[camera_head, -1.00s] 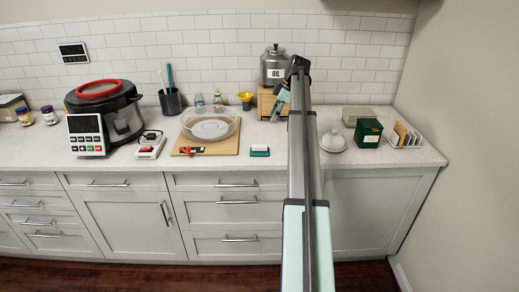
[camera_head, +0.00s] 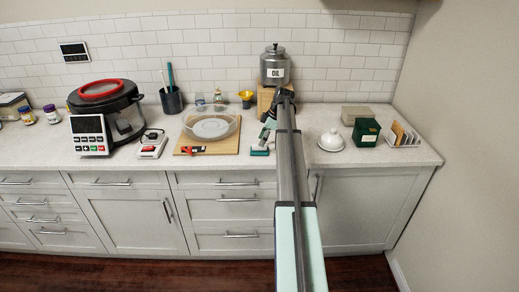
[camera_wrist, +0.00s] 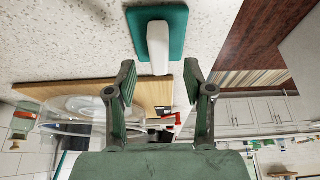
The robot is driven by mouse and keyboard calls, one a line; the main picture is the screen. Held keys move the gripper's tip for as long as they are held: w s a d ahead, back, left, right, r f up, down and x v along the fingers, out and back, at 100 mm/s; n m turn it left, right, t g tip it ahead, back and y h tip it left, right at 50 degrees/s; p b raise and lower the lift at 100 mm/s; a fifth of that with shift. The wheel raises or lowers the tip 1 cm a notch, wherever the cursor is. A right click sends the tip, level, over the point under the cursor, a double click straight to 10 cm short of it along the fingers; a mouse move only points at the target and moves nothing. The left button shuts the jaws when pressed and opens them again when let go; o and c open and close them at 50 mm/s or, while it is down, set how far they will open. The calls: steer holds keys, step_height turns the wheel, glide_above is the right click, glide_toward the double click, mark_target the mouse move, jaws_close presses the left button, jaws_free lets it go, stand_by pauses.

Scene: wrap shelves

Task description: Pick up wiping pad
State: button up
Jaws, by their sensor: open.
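The wiping pad (camera_head: 259,153) is a small teal pad on the counter, right of the wooden board. In the wrist view the teal pad (camera_wrist: 177,38) has a white raised handle on it and lies just ahead of my fingertips. My gripper (camera_head: 267,134) is above and just behind the pad in the head view, partly overlapping it. In the wrist view my gripper (camera_wrist: 160,76) is open, its two fingers spread on either side of the handle's near end. I cannot tell whether they touch the pad.
The wooden board (camera_head: 229,149) carries a clear round dish (camera_head: 211,127) and a red-and-black tool (camera_head: 192,150), close left of the pad. A white dome-lidded dish (camera_head: 331,142) and a green box (camera_head: 366,132) stand to the right. The oil canister (camera_head: 275,66) stands behind.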

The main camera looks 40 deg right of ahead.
steer(key=shift+p+x, duration=0.75)
steer(key=shift+x, duration=1.2)
jaws_close()
steer(key=shift+r, duration=0.1)
step_height(320, 180, up, 20)
steer(key=b, duration=0.5)
